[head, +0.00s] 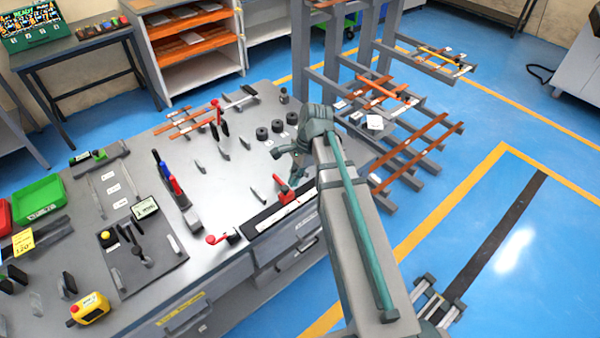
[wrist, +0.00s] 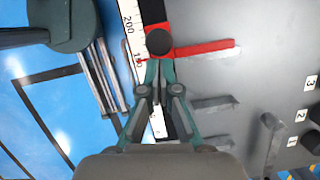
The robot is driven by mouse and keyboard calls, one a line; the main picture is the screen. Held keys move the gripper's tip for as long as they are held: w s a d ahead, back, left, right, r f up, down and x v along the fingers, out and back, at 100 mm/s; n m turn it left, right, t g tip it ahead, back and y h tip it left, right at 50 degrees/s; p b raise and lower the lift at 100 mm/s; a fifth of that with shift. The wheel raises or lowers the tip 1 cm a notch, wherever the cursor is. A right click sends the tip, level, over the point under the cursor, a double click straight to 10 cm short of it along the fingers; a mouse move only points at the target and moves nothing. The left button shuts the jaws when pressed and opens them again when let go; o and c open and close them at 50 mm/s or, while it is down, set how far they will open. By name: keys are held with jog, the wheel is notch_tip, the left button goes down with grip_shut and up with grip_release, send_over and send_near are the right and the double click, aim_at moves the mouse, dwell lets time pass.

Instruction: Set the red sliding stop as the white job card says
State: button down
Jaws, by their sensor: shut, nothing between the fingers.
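The red sliding stop (head: 287,194) sits on a white ruler strip (head: 272,217) along the bench's front edge. In the wrist view the stop shows as a red bar (wrist: 205,47) reaching right from a round black knob (wrist: 158,42). In the head view my gripper (head: 296,172) is above the stop. I cannot tell which white card is the job card.
Several small white cards (head: 112,188) lie on the bench's left part, too small to read. Upright grey plates (head: 227,140) and black rollers (head: 277,126) stand behind the stop. A bar rack (head: 400,165) stands right.

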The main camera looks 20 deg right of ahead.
jog(key=shift+a, duration=0.1)
jog(key=shift+s+a+p, duration=0.15)
jog(key=shift+a+p, duration=0.1)
jog(key=shift+p, duration=0.05)
jog(key=shift+a, duration=0.2)
jog(key=shift+d, duration=0.1)
